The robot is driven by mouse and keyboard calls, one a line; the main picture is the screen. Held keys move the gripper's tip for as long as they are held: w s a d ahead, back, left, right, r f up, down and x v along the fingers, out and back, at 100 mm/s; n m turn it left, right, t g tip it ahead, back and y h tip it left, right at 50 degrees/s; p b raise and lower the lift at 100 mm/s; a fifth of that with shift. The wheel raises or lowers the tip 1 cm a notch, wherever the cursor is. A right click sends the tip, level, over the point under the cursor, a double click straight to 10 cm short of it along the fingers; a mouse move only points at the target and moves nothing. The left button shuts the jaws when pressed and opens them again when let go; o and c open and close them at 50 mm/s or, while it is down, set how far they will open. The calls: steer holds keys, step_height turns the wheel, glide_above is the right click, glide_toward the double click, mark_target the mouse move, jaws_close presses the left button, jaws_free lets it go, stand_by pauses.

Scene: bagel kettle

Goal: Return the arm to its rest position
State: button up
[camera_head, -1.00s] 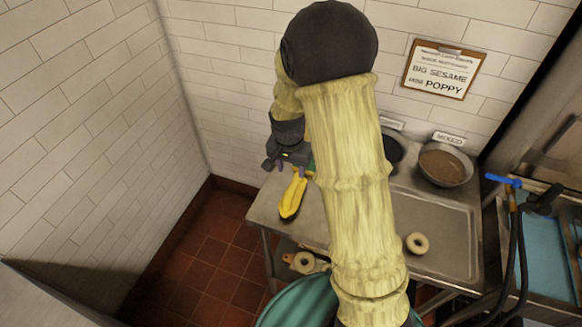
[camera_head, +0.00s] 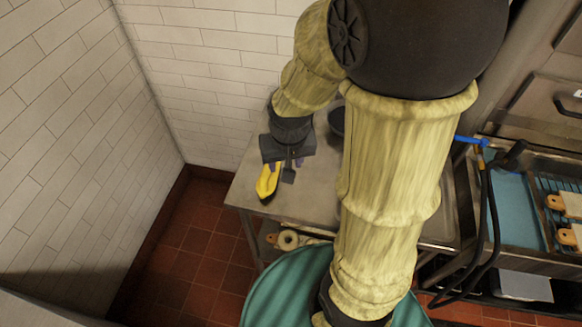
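My arm, covered in pale yellow ribbed sleeving, rises from the bottom and bends at a large dark elbow near the top. My gripper (camera_head: 284,166) hangs at the end of it, pointing down over the left end of the steel table (camera_head: 238,190). Its fingers show only in part under the dark wrist, and I cannot tell how far apart they are. A yellow object with a dark lower end (camera_head: 268,181) lies at the table's left edge just below the gripper. The gripper partly covers it, and I cannot tell whether they touch.
A dark pan (camera_head: 337,121) stands at the back of the table, half behind my arm. A pale ring-shaped item (camera_head: 288,240) is on the lower shelf. A blue-handled hose (camera_head: 482,190) and a blue-lined basin (camera_head: 515,215) are at right.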

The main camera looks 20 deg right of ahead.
steer(key=s, duration=0.1)
steer(key=s+n, duration=0.1)
steer(key=s, duration=0.1)
steer(key=shift+s+d+r, duration=0.15)
steer(key=shift+r, duration=0.25)
stand_by(0.8)
